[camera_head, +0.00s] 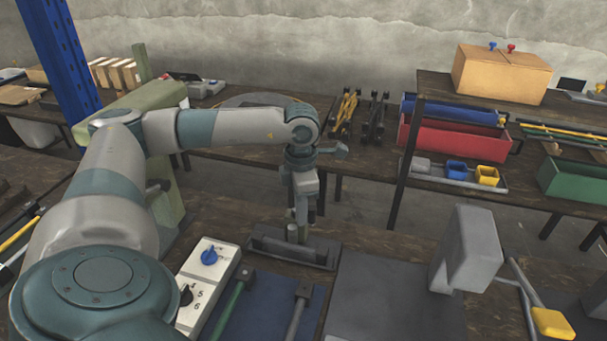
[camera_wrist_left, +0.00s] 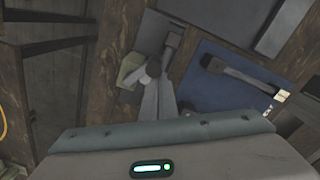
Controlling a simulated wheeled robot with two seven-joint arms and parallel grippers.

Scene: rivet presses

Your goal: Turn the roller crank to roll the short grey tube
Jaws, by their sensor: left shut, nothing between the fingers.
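My left gripper (camera_head: 300,215) points down over a dark grey bench device with a long low base (camera_head: 268,248), near the middle of the bench. Its fingers are shut with nothing between them. A short upright grey cylinder (camera_head: 292,233) stands at the device, just beside the fingertips. I cannot tell whether it is the short grey tube or part of the roller, or whether the fingers touch it. In the left wrist view the fingers (camera_wrist_left: 157,98) lie close to a round grey end (camera_wrist_left: 153,68) by the dark base (camera_wrist_left: 148,34). No crank handle shows clearly. My right gripper is not in view.
A white control box (camera_head: 208,282) with a blue knob and a blue mat (camera_head: 262,310) with hammer-like tools lie in front. A grey press (camera_head: 468,250) and a yellow-handled lever (camera_head: 551,323) stand at right. A red toolbox (camera_head: 450,142) sits on the back bench.

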